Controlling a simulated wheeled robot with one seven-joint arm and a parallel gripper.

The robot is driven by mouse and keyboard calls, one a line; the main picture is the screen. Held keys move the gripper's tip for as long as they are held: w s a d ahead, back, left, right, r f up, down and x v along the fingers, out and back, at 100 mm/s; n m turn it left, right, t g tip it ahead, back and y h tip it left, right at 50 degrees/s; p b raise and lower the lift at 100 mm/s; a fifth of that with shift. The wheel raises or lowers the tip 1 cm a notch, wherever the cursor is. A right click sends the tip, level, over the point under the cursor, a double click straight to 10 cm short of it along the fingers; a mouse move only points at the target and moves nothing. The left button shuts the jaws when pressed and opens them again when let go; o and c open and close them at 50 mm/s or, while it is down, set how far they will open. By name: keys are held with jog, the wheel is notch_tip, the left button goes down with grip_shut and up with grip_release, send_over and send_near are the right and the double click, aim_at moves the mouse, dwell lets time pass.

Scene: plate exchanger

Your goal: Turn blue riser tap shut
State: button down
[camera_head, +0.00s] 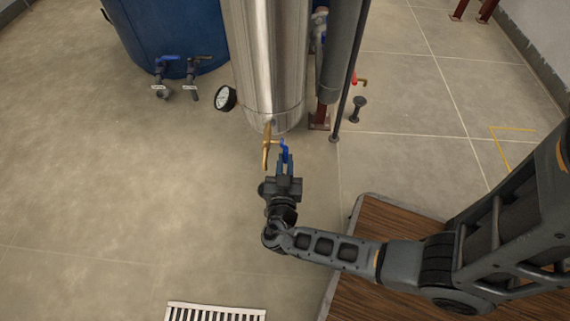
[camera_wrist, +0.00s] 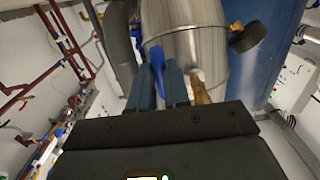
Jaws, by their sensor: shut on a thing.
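The blue tap handle (camera_head: 285,147) is at the foot of the steel column (camera_head: 266,60), just right of a brass spout (camera_head: 266,150). My gripper (camera_head: 285,162) reaches it from below and is shut on the blue handle. In the wrist view the blue handle (camera_wrist: 157,62) shows at the fingers of my gripper (camera_wrist: 160,85), with the brass part (camera_wrist: 200,90) to their right. The fingers hide part of the handle, and I cannot tell its exact angle.
A blue tank (camera_head: 170,35) with two small tagged taps (camera_head: 175,75) stands at the back left. A gauge (camera_head: 225,98) is beside the column. A grey pipe (camera_head: 340,55) and a thin post stand right of it. A floor grate (camera_head: 215,312) lies in front. The floor at left is clear.

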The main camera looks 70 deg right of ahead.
jog(key=shift+w+d, duration=0.1)
jog(key=shift+d, duration=0.05)
dwell(0.4)
jog(key=c, duration=1.1)
grip_release()
jog(key=shift+p+v, duration=0.55)
jog(key=shift+v, duration=3.35)
jog(key=shift+f, duration=0.2)
